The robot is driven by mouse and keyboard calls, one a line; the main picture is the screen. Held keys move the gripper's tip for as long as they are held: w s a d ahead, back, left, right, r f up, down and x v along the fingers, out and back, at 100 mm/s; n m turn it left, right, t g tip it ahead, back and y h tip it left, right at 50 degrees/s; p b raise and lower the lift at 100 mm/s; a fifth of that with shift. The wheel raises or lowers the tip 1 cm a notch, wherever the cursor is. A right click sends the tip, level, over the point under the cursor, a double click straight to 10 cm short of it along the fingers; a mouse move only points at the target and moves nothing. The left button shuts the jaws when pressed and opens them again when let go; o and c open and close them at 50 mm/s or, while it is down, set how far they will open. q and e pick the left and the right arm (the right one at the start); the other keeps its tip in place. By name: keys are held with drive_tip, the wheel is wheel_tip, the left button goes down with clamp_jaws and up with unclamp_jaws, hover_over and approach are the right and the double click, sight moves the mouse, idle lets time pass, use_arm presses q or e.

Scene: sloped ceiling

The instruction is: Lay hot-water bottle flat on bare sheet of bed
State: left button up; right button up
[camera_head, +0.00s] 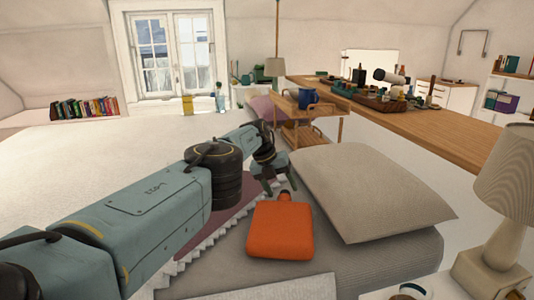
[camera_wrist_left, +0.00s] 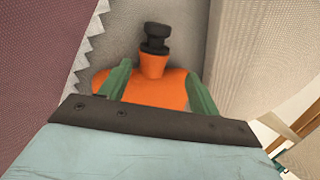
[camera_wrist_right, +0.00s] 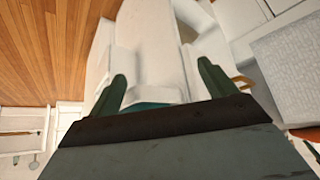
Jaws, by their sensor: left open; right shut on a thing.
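The orange hot-water bottle (camera_head: 280,232) lies flat on the grey bare sheet (camera_head: 375,262) of the bed, its neck pointing away from me. In the left wrist view the bottle (camera_wrist_left: 150,92) shows its orange neck and black stopper. My left gripper (camera_head: 280,188) is open at the neck end, its fingers apart on either side of the bottle in the wrist view; contact cannot be told. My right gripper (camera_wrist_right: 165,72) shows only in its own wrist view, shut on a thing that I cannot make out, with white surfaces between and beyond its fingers.
A beige pillow (camera_head: 365,185) lies right of the bottle. A mauve blanket with a jagged pale edge (camera_head: 212,232) lies to its left, partly behind my left arm. A lamp (camera_head: 505,190) stands at the right. A wooden trolley (camera_head: 300,132) and long counter (camera_head: 440,120) stand beyond.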

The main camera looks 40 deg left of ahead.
drive_tip(key=shift+t, duration=0.5)
drive_tip(key=r, duration=0.6)
drive_tip(key=r+p, duration=0.1)
drive_tip(key=r, duration=0.2)
drive_tip(key=shift+s+a+r, duration=0.1)
drive_tip(key=shift+s+r, duration=0.05)
drive_tip(key=shift+s, duration=0.2)
drive_tip(key=c, duration=0.7)
use_arm(q)
drive_tip(key=p+v, duration=0.5)
drive_tip(key=v, duration=0.6)
drive_tip(key=shift+s+r, duration=0.2)
drive_tip(key=shift+r, duration=0.05)
use_arm(e)
drive_tip(key=s+d+f+g, duration=0.1)
drive_tip(key=d+f, duration=0.1)
drive_tip(key=f, duration=0.2)
drive_tip(key=s+d+f+g+h, duration=0.1)
drive_tip(key=s+d+f+g, duration=0.1)
drive_tip(key=f, duration=0.2)
drive_tip(key=s+d+f+g, duration=0.1)
drive_tip(key=s+f, duration=0.1)
drive_tip(key=f, duration=0.2)
drive_tip(key=shift+d+f+g+h, duration=0.3)
drive_tip(key=shift+d+f+h, duration=0.1)
drive_tip(key=shift+c, duration=0.2)
use_arm(q)
drive_tip(key=shift+d, duration=0.15)
use_arm(e)
drive_tip(key=shift+s, duration=0.1)
